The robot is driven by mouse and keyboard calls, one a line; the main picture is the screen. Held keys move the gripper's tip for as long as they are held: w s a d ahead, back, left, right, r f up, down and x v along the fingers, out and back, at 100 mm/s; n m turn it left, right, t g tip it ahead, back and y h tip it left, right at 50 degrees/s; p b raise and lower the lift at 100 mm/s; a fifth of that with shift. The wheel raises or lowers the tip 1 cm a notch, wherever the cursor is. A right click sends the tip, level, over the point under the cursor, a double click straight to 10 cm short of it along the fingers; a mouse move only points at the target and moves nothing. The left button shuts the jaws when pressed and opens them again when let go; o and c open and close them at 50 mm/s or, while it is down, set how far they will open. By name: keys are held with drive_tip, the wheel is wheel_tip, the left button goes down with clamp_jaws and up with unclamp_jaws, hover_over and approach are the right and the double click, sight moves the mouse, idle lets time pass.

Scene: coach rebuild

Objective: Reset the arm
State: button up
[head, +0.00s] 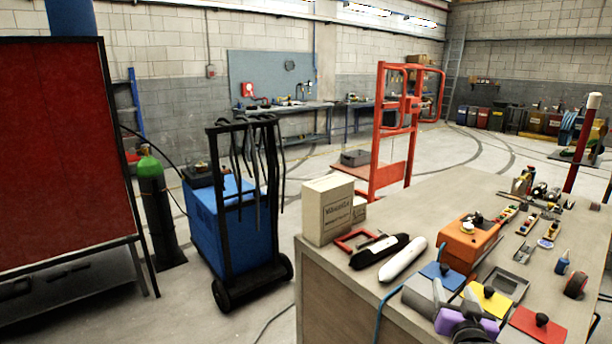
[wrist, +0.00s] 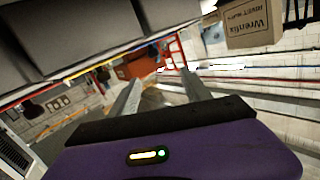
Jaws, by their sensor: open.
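My gripper (head: 455,296) shows at the lower right of the head view, in front of the workbench top, with a purple body and grey fingers. In the wrist view my gripper (wrist: 162,82) has its two grey fingers spread apart, with nothing held between them. Its purple body with a small lit panel fills the bottom of that view. The wrist view is strongly tilted. In the head view blue, yellow and red plates with black knobs lie around my gripper, and it hides part of the bench behind it. I cannot tell its height above the bench.
The workbench (head: 440,212) carries a white carton (head: 328,209), an orange box (head: 470,240), a black rounded object (head: 379,251) and a white one (head: 402,260). A blue cart (head: 225,225) and a green-topped cylinder (head: 150,200) stand left. Floor beyond the bench is mostly open.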

drive_tip(key=s+a+f+n+y, duration=0.1)
drive_tip(key=s+a, duration=0.3)
drive_tip(key=s, duration=1.3)
drive_tip(key=s+a+f+n+g+y, duration=0.1)
drive_tip(key=s+a, duration=0.4)
drive_tip(key=s, duration=1.3)
drive_tip(key=s+a+f+n+y, duration=0.1)
drive_tip(key=s+a, duration=0.4)
drive_tip(key=s, duration=1.3)
drive_tip(key=shift+s+f+n+y, duration=0.15)
drive_tip(key=shift+s+n+y, duration=0.05)
drive_tip(key=shift+n+y, duration=0.55)
